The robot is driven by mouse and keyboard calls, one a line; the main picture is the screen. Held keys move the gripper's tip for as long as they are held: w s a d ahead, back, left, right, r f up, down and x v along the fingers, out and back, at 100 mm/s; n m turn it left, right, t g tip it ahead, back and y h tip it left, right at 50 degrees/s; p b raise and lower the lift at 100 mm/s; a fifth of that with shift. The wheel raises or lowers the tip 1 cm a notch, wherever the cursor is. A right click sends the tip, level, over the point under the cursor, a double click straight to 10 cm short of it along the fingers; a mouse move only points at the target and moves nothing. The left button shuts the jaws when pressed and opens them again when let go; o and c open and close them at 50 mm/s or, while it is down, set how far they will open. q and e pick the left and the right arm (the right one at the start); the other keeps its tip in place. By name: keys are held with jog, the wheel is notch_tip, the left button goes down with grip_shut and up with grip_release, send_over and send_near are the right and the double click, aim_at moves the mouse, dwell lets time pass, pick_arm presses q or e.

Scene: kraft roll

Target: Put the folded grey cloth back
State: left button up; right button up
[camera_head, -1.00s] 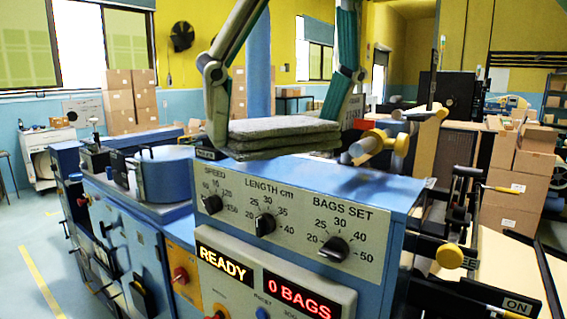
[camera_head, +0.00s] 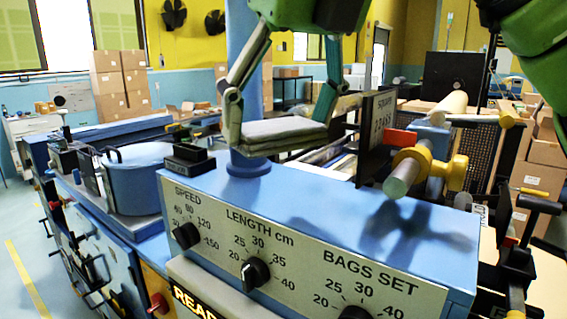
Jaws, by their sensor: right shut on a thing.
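The folded grey cloth (camera_head: 283,133) is a flat stack of layers, held roughly level in the middle of the head view. My right gripper (camera_head: 281,122) comes down from the top and is shut on the cloth, one finger at each side end. The cloth is above the blue top of the machine console (camera_head: 300,190), in front of the foot of a blue post (camera_head: 248,165). The arm's shadow falls on the console top to the right. My left gripper is not in view.
A dark box (camera_head: 187,158) stands at the console's back left, near a blue round pot (camera_head: 140,180). A dark sign plate (camera_head: 377,125) and a roller with yellow collars (camera_head: 425,172) stand at the right. The console top's front is clear.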

aim_at(278, 189)
jog(key=w, duration=0.1)
jog(key=w+p, duration=0.1)
jog(key=shift+w+a+f, duration=0.1)
jog(key=shift+w+f, duration=0.2)
jog(key=shift+w, duration=0.1)
jog(key=w+f+p, duration=0.1)
jog(key=w+f, duration=0.3)
jog(key=shift+w, duration=0.2)
jog(key=shift+w+d+f+p, duration=0.2)
jog(key=shift+w+f+p, duration=0.3)
jog(key=shift+w+f, duration=0.55)
jog(key=shift+f+p, duration=0.3)
jog(key=f, duration=0.3)
jog(key=shift+a+p, duration=0.2)
jog(key=shift+p, duration=0.1)
jog(key=shift+w+f, duration=0.15)
jog(key=shift+f, duration=0.05)
jog(key=shift+d, duration=0.1)
jog(key=o, duration=0.5)
jog(key=shift+f, duration=0.15)
jog(key=o, duration=0.5)
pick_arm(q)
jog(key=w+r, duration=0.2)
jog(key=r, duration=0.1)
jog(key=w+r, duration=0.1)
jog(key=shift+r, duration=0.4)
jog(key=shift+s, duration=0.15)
